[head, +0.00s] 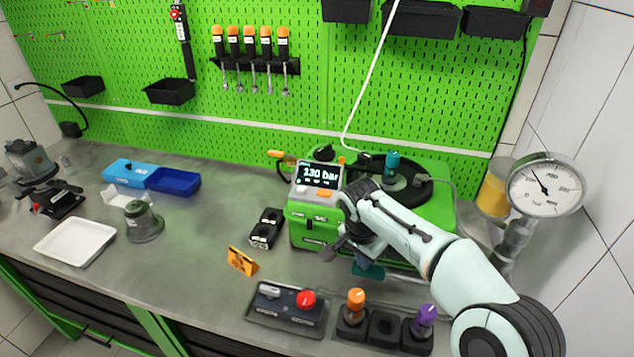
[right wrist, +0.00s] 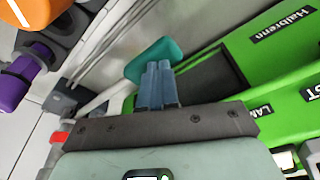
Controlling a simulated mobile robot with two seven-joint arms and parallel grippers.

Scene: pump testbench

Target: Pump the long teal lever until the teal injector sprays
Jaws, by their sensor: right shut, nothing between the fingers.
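The teal lever's grip (right wrist: 152,62) shows in the right wrist view just beyond my right gripper's fingertips (right wrist: 160,68). The fingers are shut side by side with nothing between them. They overlap the grip in the picture; I cannot tell if they touch it. In the head view the lever's teal end (head: 368,270) shows below my right gripper (head: 348,246), at the front of the green test bench (head: 300,232). My forearm hides much of the lever. The teal injector (head: 392,162) stands upright on a black round plate; no spray shows. My left gripper is not in view.
The bench display (head: 320,174) reads 130 bar. A dial gauge (head: 545,188) stands at the right. A control box with a red knob (head: 306,298) and a rack with orange (head: 356,300) and purple (head: 427,316) injectors lie in front.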

